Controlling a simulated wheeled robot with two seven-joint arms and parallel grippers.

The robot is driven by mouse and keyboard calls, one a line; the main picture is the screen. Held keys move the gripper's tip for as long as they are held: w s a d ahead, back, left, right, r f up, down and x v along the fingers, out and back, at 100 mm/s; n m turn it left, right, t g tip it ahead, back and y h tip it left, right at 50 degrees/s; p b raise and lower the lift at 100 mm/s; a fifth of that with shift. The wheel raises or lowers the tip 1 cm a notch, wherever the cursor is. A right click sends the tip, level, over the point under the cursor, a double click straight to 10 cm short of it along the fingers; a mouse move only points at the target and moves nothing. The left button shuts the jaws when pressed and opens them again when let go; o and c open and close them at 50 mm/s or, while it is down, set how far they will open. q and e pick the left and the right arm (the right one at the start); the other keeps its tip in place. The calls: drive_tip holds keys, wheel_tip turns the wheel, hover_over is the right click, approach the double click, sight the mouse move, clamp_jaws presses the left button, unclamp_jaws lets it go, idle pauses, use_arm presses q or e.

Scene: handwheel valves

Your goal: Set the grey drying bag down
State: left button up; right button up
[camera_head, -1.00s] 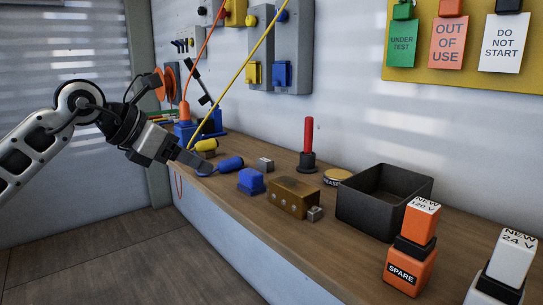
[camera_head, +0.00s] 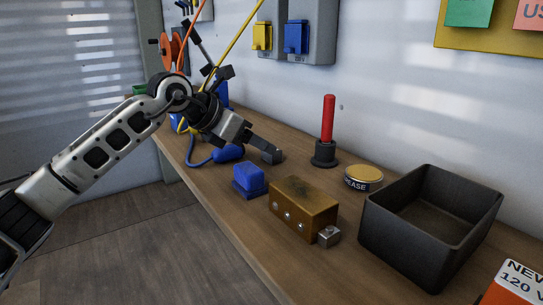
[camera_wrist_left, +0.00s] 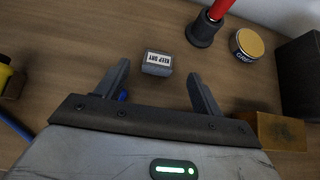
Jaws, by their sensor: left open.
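The grey drying bag (camera_wrist_left: 157,63) is a small grey block with a white KEEP DRY label, lying on the wooden bench in the left wrist view. My left gripper (camera_wrist_left: 159,72) is open, one finger to each side of the bag in that picture, with bare bench showing between. The bag looks just beyond the fingertips and not held. In the head view the left gripper (camera_head: 268,152) reaches over the bench and hides most or all of the bag. My right gripper is not in view.
Near the gripper are a blue block (camera_head: 250,181), a brass block (camera_head: 303,207), a red-handled tool in a dark base (camera_head: 327,130) and a grease tin (camera_head: 363,178). A black open bin (camera_head: 425,225) stands right. Bare bench (camera_head: 225,200) lies along the front.

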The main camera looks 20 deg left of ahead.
use_arm(q)
drive_tip(key=shift+b+x, duration=0.3)
drive_tip(key=shift+x, duration=2.65)
drive_tip(key=c, duration=1)
